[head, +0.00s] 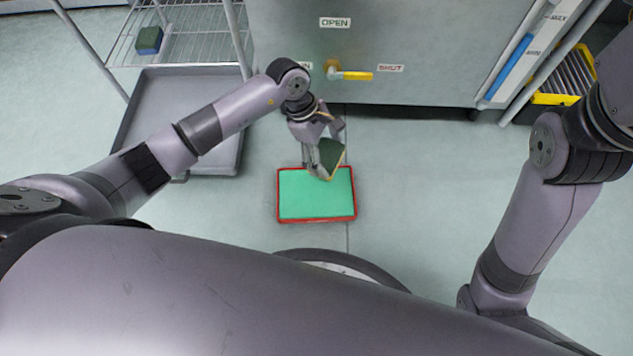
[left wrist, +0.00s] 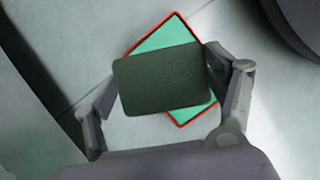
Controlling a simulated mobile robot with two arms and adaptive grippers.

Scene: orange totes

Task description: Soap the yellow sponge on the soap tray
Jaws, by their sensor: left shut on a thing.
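My left gripper (head: 323,150) is shut on the yellow sponge (head: 332,157), which has a dark green face and a yellow side. The sponge is tilted over the far edge of the soap tray (head: 302,207). The tray is a flat rectangle with a red rim and green surface, lying on the floor. In the left wrist view the sponge (left wrist: 162,80) shows its dark green face between the two fingers and hides the middle of the tray (left wrist: 193,112). I cannot tell whether the sponge touches the tray. My right arm shows on the right, but its gripper is not visible.
A blue and green sponge (head: 149,40) sits on a wire rack (head: 190,45) at the upper left. A large grey tray (head: 190,88) lies below the rack. A metal cabinet (head: 430,50) with a yellow-handled valve (head: 350,75) stands behind. The floor right of the soap tray is clear.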

